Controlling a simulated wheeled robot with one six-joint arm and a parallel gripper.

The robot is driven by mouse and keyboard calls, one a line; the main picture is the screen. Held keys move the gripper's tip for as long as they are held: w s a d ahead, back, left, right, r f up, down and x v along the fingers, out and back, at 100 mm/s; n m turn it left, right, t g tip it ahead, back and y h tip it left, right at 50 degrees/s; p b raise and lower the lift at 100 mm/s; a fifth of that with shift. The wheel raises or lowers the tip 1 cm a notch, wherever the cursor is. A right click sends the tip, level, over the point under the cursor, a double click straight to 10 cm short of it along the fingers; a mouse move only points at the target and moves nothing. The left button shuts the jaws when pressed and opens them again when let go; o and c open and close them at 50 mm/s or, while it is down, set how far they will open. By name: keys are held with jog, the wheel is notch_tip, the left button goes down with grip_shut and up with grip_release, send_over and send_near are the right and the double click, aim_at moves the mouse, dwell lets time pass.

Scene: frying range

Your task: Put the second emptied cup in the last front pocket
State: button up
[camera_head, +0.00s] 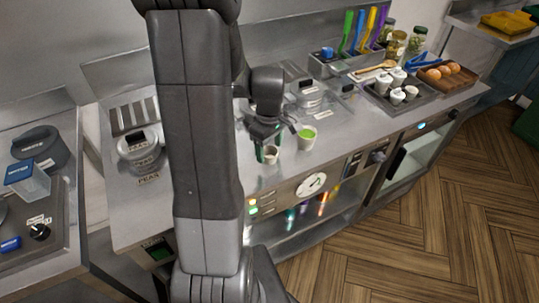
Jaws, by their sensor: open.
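My gripper (264,140) is open and points down over the steel counter, right of my arm. A small pale cup (271,154) with a dark inside stands just below and beside the fingers; I cannot tell whether they touch it or whether it is empty. A second pale cup (306,138) with green contents stands to its right, apart from the gripper. A dark tray (425,101) at the right holds several white cups (397,97). Its pockets are too small to make out clearly.
A wooden tray of brown eggs (446,72) lies right of the dark tray. Behind stand coloured utensils (360,30) and glass jars (396,45). Lidded containers (310,92) stand behind the cups. A peas container (140,148) is left of my arm. The counter's front edge is close to the cups.

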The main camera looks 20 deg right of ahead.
jog(key=shift+f, duration=1.35)
jog(key=c, duration=1.1)
jog(key=shift+o, duration=0.2)
